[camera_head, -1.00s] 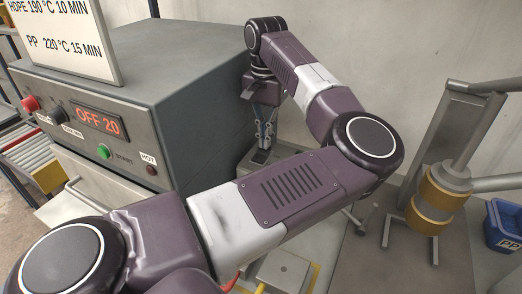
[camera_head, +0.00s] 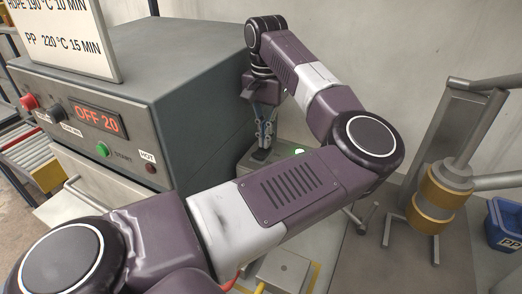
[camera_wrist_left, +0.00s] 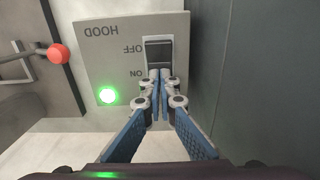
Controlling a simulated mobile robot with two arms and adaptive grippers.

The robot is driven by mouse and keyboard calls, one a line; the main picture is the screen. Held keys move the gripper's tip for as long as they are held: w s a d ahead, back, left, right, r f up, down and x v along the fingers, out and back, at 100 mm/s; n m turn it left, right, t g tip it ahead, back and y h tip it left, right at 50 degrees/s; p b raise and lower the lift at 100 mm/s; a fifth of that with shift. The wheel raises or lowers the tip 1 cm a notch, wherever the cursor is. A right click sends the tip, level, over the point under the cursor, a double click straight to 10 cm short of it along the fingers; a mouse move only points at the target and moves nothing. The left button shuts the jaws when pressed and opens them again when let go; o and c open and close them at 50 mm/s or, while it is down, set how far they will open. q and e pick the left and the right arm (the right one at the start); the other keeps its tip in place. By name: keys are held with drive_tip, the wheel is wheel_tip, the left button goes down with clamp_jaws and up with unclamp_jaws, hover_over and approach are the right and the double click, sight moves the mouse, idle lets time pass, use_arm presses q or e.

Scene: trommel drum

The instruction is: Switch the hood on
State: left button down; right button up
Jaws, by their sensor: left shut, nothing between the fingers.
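The hood switch box (camera_wrist_left: 100,62) is a grey panel marked HOOD, OFF and ON, upside down in the left wrist view. Its black rocker switch (camera_wrist_left: 159,50) is beside the OFF and ON labels. The green lamp (camera_wrist_left: 107,95) on the box is lit, and its glow also shows in the head view (camera_head: 299,152). My left gripper (camera_wrist_left: 160,76) is shut and empty, fingertips at the ON end of the rocker, covering that end. Whether they still press it I cannot tell. In the head view the left gripper (camera_head: 264,140) points down beside the oven. My right gripper is not in view.
The grey oven (camera_head: 150,85) stands close to the left gripper, its display reading OFF 20. A red knob (camera_wrist_left: 58,53) on a handle is left of the box in the wrist view. A blue PP bin (camera_head: 505,225) stands far right.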

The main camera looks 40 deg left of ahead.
use_arm(q)
drive_tip(key=shift+r+p, duration=1.5)
drive_tip(key=shift+r, duration=1.7)
